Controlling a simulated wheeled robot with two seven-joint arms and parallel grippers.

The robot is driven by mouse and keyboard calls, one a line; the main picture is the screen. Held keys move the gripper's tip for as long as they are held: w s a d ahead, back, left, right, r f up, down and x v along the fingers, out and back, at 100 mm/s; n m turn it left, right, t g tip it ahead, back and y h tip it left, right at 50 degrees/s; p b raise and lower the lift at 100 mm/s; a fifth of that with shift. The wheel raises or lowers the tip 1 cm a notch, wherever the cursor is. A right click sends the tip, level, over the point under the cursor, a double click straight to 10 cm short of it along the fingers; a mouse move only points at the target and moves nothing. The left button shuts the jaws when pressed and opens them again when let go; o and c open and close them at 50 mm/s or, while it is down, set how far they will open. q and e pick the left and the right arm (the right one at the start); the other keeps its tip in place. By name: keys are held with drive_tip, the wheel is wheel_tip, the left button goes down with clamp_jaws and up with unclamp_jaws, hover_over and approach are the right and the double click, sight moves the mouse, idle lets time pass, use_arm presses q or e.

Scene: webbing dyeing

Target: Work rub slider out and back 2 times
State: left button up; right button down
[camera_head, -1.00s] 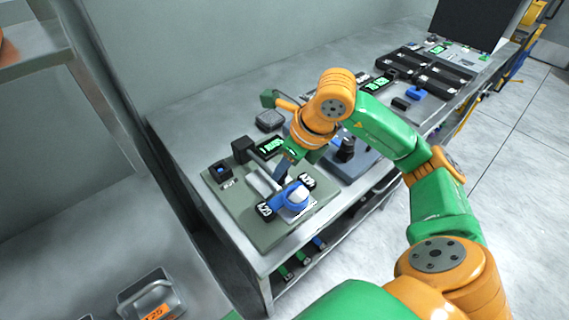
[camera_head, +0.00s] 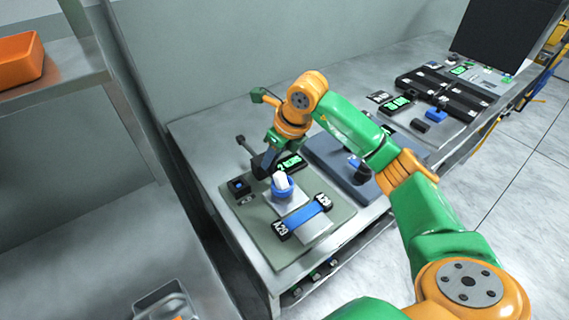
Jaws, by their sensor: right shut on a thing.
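The rub slider (camera_head: 283,190), a blue round block with a white top, sits on the grey-green board (camera_head: 262,235) on the bench. It stands on a pale plate, behind and apart from a blue webbing strip (camera_head: 307,214). The strip is stretched between two black clamps with white labels and lies uncovered. My right gripper (camera_head: 265,166) reaches down just behind the slider, its dark fingers shut on the slider; the exact contact is partly hidden. My left gripper is out of view.
A small black box with a blue button (camera_head: 239,186) stands at the board's left, and a green-lit display (camera_head: 289,163) behind. A dark blue-grey fixture (camera_head: 335,160) is close on the right. An orange bin (camera_head: 20,60) sits on the left shelf.

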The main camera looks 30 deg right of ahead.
drive_tip(key=shift+w+r, duration=0.1)
drive_tip(key=shift+w, duration=0.1)
drive_tip(key=shift+r, duration=0.1)
drive_tip(key=c, duration=0.8)
unclamp_jaws()
drive_tip(key=shift+c, duration=0.2)
drive_tip(key=shift+o, duration=1.3)
drive_tip(key=shift+w, duration=0.15)
drive_tip(key=a+b+v, duration=0.1)
drive_tip(key=v, duration=0.5)
drive_tip(key=shift+s+d+r, duration=0.3)
drive_tip(key=shift+d+r, duration=0.05)
drive_tip(key=shift+d, duration=0.15)
